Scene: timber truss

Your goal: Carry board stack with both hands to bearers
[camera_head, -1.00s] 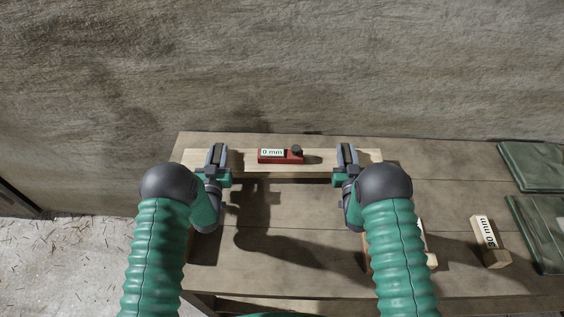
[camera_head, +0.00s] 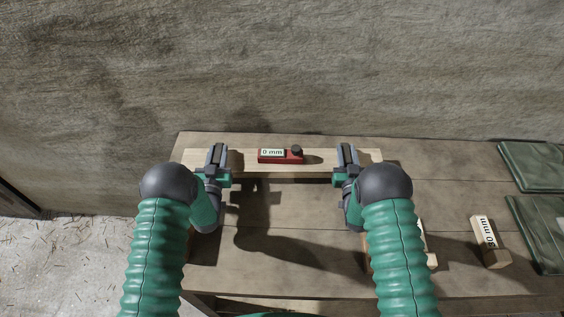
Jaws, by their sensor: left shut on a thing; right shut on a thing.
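The pale board stack (camera_head: 240,161) lies lengthwise across the picture near the back of the wooden table. My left gripper (camera_head: 216,160) is shut on it near its left end, and my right gripper (camera_head: 346,159) is shut on it toward its right end. A red block labelled "0 mm" (camera_head: 281,156) with a dark knob sits on top of the stack between my grippers. A dark shadow shows below the stack's front edge; I cannot tell whether it is raised. No bearers can be made out for certain; a pale wooden piece (camera_head: 432,260) is mostly hidden behind my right arm.
The wooden table (camera_head: 300,220) is bare in the middle. A wooden block labelled "80 mm" (camera_head: 490,241) lies at the right. Green folded cloths or pouches (camera_head: 540,167) lie at the far right edge. A rough grey wall (camera_head: 280,65) stands behind the table.

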